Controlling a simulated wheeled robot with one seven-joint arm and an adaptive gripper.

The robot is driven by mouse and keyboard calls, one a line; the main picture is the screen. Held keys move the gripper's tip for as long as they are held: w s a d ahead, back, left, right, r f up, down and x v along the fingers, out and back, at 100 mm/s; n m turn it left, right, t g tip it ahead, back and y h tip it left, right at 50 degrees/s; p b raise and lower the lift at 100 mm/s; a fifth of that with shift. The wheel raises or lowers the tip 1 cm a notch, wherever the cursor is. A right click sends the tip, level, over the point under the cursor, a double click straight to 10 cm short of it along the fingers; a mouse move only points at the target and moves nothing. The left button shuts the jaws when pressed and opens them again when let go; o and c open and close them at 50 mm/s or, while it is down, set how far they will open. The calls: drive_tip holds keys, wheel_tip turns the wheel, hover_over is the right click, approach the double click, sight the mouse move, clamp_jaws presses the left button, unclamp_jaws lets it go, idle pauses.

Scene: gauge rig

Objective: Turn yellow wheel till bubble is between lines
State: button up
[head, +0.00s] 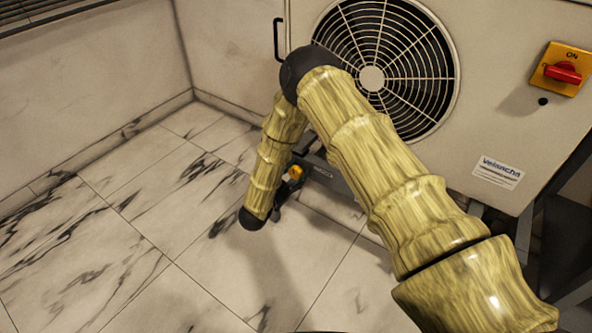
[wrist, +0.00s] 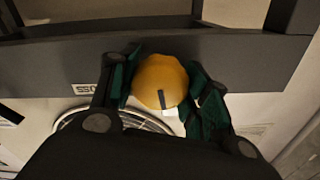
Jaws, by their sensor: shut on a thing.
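The yellow wheel (wrist: 160,76) is a round orange-yellow knob with a short dark mark near its lower edge in the wrist view. It sits against a dark grey bar (wrist: 240,62). My gripper (wrist: 161,84) is shut on it, one green-padded finger on its left side and one on its right. In the head view a small part of the wheel (head: 296,172) shows beside my forearm, low in front of the wall unit; my arm hides most of the gripper there. I cannot make out a bubble or its lines in either view.
A pale cabinet with a round fan grille (head: 385,70) stands behind my arm. It carries a red switch on a yellow plate (head: 562,72) and a black handle (head: 279,40). Dark frame legs (head: 565,240) stand at the right. The marble floor (head: 110,240) at left is clear.

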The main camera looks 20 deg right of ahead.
drive_tip(key=m+p, duration=0.1)
drive_tip(key=m, duration=0.3)
drive_tip(key=shift+m+p, duration=0.75)
drive_tip(key=shift+m, duration=1.35)
drive_tip(key=shift+f, duration=0.1)
drive_tip(key=o, duration=1)
drive_tip(key=shift+s+a, duration=0.1)
drive_tip(key=v, duration=1.1)
drive_tip(key=shift+s+a, duration=0.3)
